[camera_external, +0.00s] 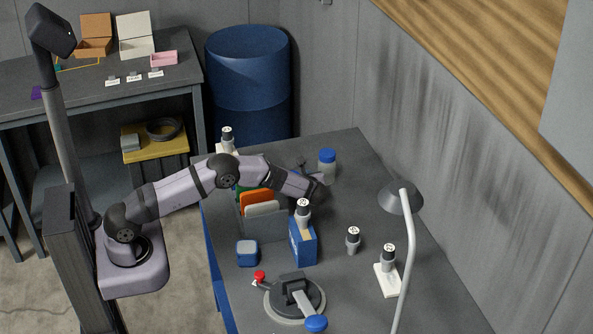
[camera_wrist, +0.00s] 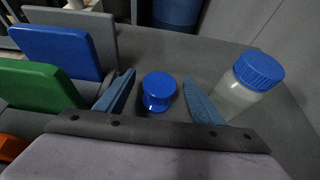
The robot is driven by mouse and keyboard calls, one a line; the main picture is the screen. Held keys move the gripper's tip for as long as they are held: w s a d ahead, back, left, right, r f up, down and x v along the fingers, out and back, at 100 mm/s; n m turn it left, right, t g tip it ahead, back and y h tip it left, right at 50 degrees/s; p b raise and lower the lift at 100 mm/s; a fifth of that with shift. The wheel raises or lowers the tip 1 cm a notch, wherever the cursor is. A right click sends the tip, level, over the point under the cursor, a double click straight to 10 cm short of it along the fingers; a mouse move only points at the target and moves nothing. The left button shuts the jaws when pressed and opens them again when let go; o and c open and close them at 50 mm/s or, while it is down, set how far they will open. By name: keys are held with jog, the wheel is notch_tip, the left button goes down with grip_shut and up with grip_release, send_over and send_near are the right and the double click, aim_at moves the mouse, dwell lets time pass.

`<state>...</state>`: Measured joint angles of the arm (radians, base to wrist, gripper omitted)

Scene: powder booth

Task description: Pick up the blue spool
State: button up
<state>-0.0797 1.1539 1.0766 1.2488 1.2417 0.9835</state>
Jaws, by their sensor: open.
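The blue spool (camera_wrist: 158,90) stands upright on the dark table in the wrist view, between my two fingers and a little beyond them. My gripper (camera_wrist: 162,98) is open, with one blue-grey finger on each side of the spool and no visible contact. In the external view my gripper (camera_external: 312,178) reaches over the table's far part, and the arm hides the spool there.
A blue-capped jar (camera_wrist: 250,80) stands close to the right finger. A rack with blue (camera_wrist: 58,52), green (camera_wrist: 40,88) and orange panels is close on the left. Several black-and-white cylinders, a blue box (camera_external: 302,242) and a lamp (camera_external: 401,200) occupy the nearer table.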

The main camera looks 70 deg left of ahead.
jog(key=shift+b+x, duration=0.85)
jog(key=shift+x, duration=1.7)
jog(key=c, duration=1.2)
